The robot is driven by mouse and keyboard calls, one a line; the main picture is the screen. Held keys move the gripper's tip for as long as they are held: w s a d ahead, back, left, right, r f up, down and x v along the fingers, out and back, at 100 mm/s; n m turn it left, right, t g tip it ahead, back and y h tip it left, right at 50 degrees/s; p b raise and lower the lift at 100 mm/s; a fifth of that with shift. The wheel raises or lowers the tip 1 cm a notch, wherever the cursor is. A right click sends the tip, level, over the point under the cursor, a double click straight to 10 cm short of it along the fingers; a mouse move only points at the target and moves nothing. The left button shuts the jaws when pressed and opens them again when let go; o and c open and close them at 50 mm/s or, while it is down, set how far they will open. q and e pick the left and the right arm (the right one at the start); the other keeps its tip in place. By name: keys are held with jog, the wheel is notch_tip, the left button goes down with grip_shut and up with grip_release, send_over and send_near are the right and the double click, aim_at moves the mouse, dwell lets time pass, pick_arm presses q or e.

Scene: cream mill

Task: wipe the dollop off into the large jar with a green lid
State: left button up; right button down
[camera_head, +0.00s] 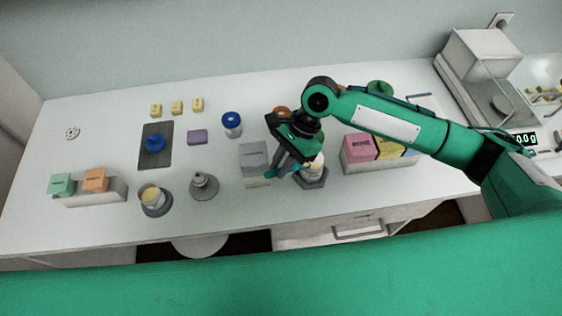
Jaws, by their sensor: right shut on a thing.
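My right gripper (290,166) reaches down over the middle of the table. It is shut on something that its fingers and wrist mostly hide. A pale cream jar-like thing (317,161) stands right beside the fingers on a dark grey base (313,182). I cannot tell whether they touch. A round green lid (380,87) shows behind my right arm at the back; the arm hides most of what is below it. I cannot make out a dollop. My left gripper is not in view.
A grey block (253,158) stands left of the gripper, pink and yellow boxes (361,147) to its right. A blue-lidded jar (232,120), a cream-filled cup (150,194) and a grey stand (203,187) stand further left. A dark mat (156,163) holds a blue item (155,142).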

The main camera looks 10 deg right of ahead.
jog(key=shift+p, duration=0.55)
dwell(1.9)
jog(key=shift+s+a+p, duration=0.1)
jog(key=shift+a+p, duration=0.05)
jog(key=shift+p, duration=0.5)
jog(key=shift+s+a+p, duration=0.1)
jog(key=shift+p, duration=0.2)
jog(key=shift+f, duration=0.1)
notch_tip(320, 180, up, 2)
jog(key=p, duration=0.3)
jog(key=shift+r, duration=0.25)
jog(key=shift+r+p, duration=0.8)
jog(key=shift+p, duration=0.05)
jog(key=shift+r, duration=1)
